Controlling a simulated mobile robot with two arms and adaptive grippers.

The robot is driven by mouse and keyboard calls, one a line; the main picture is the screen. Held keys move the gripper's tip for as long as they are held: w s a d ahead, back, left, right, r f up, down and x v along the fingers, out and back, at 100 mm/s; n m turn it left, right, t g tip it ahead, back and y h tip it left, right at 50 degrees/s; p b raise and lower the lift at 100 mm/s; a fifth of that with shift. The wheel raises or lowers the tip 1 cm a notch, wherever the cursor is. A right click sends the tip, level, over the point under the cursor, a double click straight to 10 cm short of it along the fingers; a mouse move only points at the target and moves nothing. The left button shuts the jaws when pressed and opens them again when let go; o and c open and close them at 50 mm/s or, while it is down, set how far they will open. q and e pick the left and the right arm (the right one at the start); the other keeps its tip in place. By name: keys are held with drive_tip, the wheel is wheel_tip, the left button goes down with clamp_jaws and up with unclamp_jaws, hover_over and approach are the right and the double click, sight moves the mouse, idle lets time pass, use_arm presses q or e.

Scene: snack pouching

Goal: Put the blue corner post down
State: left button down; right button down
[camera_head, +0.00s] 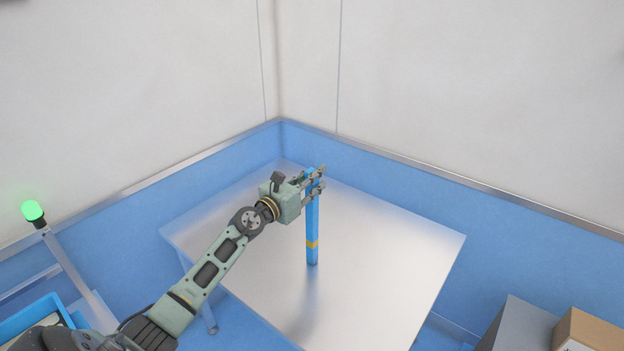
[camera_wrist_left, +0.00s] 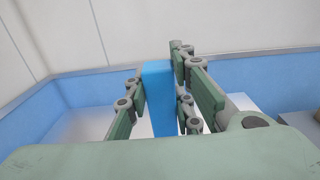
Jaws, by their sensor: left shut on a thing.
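The blue corner post (camera_head: 313,225) is upright over the metal table (camera_head: 400,250), with a yellow band near its lower end. My left gripper (camera_head: 315,183) is shut on the post close to its top. In the left wrist view the post (camera_wrist_left: 159,95) stands between the two fingers of the left gripper (camera_wrist_left: 162,92). I cannot tell whether the post's lower end touches the table top. My right gripper is in neither view.
The table top is otherwise bare. Blue-and-white walls meet in a corner behind it. A green lamp (camera_head: 32,211) on a post and a blue bin (camera_head: 30,318) are at the left. A cardboard box (camera_head: 588,330) and a grey box (camera_head: 522,325) are at the lower right.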

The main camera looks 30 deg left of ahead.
use_arm(q)
drive_tip(key=c, duration=1.5)
unclamp_jaws()
drive_tip(key=shift+f, duration=0.15)
drive_tip(key=s, duration=0.8)
drive_tip(key=s+a, duration=0.1)
drive_tip(key=s, duration=0.3)
drive_tip(key=shift+r, duration=0.25)
